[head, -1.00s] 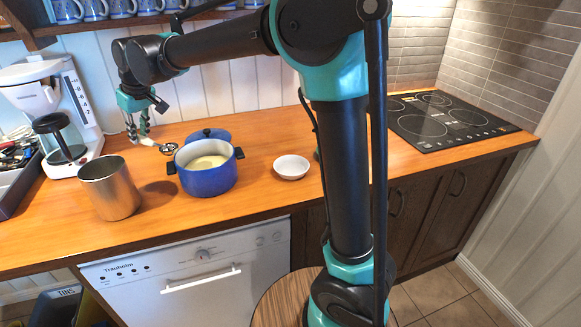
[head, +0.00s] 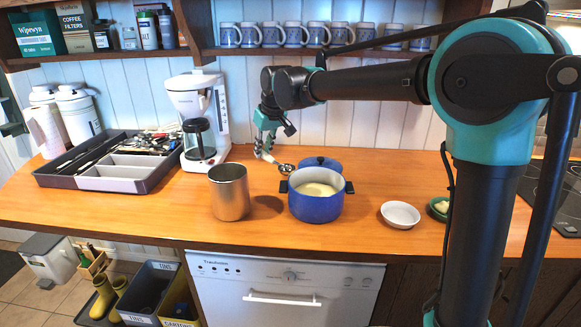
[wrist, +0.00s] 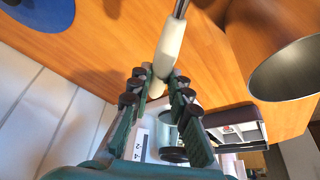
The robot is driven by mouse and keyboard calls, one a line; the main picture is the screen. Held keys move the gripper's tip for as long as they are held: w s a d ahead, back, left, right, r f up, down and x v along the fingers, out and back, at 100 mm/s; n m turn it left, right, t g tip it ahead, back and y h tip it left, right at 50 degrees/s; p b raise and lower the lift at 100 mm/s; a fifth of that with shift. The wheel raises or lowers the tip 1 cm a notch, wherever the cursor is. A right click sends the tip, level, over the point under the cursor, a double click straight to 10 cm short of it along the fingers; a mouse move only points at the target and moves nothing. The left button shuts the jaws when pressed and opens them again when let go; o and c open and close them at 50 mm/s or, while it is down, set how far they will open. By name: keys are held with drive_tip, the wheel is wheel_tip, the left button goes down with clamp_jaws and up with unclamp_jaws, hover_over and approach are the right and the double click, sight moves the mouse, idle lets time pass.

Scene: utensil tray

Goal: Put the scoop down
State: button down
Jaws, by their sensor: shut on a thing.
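My gripper (head: 262,148) is shut on the pale handle of the scoop (head: 285,168). In the wrist view the white handle (wrist: 171,45) runs up from between my fingertips (wrist: 158,84), and its metal shaft leaves the top edge. The scoop's metal bowl shows in the head view, just left of the blue pot (head: 316,208) and low over the counter. I cannot tell whether it touches the counter. The pot is open and holds something creamy. The grey utensil tray (head: 116,185) stands at the left, with several utensils in its back part and pale, empty-looking front compartments.
A steel canister (head: 230,194) stands left of the pot, near my gripper. A coffee maker (head: 200,115) stands behind it. A blue lid (head: 320,163) lies behind the pot. A white bowl (head: 400,214) and a green bowl (head: 437,208) are at right. Counter (head: 180,212) is clear at front left.

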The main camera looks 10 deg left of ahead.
idle(0.4)
drive_tip(key=w+d+r+m+t+h, duration=0.1)
drive_tip(key=w+d+r+m, duration=0.15)
drive_tip(key=d, duration=0.45)
drive_tip(key=w+d+r+m, duration=0.1)
drive_tip(key=w+d+r, duration=0.1)
drive_tip(key=w+d, duration=0.35)
wheel_tip(320, 180, up, 3)
drive_tip(key=m+h, duration=0.2)
drive_tip(key=m, duration=0.3)
hover_over(364, 184)
drive_tip(key=s, duration=0.2)
drive_tip(key=shift+t, duration=0.3)
drive_tip(key=f, duration=1.8)
drive_tip(key=shift+w+d+f, duration=0.15)
drive_tip(key=shift+w+f, duration=0.05)
drive_tip(key=shift+f, duration=0.15)
drive_tip(key=shift+f, duration=0.1)
drive_tip(key=c, duration=1.4)
unclamp_jaws()
drive_tip(key=v, duration=1.2)
